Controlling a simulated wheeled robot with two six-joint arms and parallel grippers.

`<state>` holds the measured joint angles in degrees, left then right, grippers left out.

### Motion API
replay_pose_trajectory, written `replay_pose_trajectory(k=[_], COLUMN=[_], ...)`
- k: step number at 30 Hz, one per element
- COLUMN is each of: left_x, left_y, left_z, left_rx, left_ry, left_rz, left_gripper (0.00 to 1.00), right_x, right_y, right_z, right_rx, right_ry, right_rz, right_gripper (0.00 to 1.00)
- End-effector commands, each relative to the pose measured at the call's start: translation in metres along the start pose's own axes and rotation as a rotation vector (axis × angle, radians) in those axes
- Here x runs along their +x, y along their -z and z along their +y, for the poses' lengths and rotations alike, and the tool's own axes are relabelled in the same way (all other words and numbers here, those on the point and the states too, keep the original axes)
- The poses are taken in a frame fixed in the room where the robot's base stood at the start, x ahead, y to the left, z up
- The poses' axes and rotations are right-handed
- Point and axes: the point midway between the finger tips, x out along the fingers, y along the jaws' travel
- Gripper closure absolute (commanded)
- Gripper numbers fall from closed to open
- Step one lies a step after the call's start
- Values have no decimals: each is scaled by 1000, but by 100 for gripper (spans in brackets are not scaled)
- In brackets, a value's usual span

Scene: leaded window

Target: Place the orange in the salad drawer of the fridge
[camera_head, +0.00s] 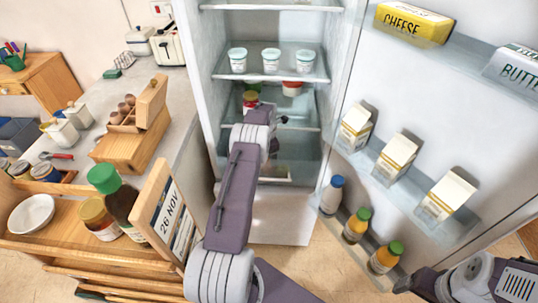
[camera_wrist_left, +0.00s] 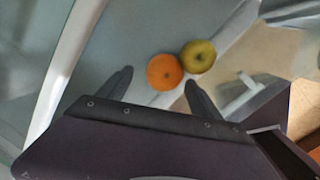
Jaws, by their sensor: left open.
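The orange (camera_wrist_left: 164,72) lies on a pale grey-blue surface in the left wrist view, touching or nearly touching a yellow-green apple (camera_wrist_left: 198,56). A white edge runs beside them. My left gripper (camera_wrist_left: 159,78) is open, its two dark fingertips on either side of the orange's near side. I cannot tell how far above it they are. In the head view my left arm reaches into the open fridge (camera_head: 203,90) and hides its gripper and the fruit. A clear drawer (camera_head: 298,165) shows low in the fridge, partly hidden. My right gripper (camera_head: 408,284) is at the lower right, its jaws unclear.
The fridge door stands open at right, with milk cartons (camera_head: 396,157), bottles (camera_head: 356,225), cheese (camera_head: 414,22) and butter (camera_head: 516,66). White tubs (camera_head: 271,60) stand on a shelf above my arm. A wooden cart (camera_head: 75,222) with jars is at left.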

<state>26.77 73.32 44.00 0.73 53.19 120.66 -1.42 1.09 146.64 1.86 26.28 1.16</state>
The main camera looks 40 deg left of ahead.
Motion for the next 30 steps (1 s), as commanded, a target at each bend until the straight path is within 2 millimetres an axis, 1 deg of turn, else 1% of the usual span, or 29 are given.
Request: replay_pose_trajectory(k=[1,6,12,15,20,30], left_x=[-12,-47,-84,-96,-104,-104], left_y=[0,0,0,0,0,0], left_z=[0,1,1,2,1,1], left_rx=[0,0,0,0,0,0], left_ry=[-2,-5,-5,-6,-4,-4], left_rz=[-1,-3,-3,-3,-2,-2], left_gripper=[26,26,26,26,26,26], right_x=[-1,-2,-3,-3,-3,-3], right_y=[0,0,0,0,0,0], right_z=[0,0,0,0,0,0], right_rx=[0,0,0,0,0,0], right_ry=[0,0,0,0,0,0], right_rz=[-1,-1,-1,-1,-1,-1], right_gripper=[20,20,20,20,20,20])
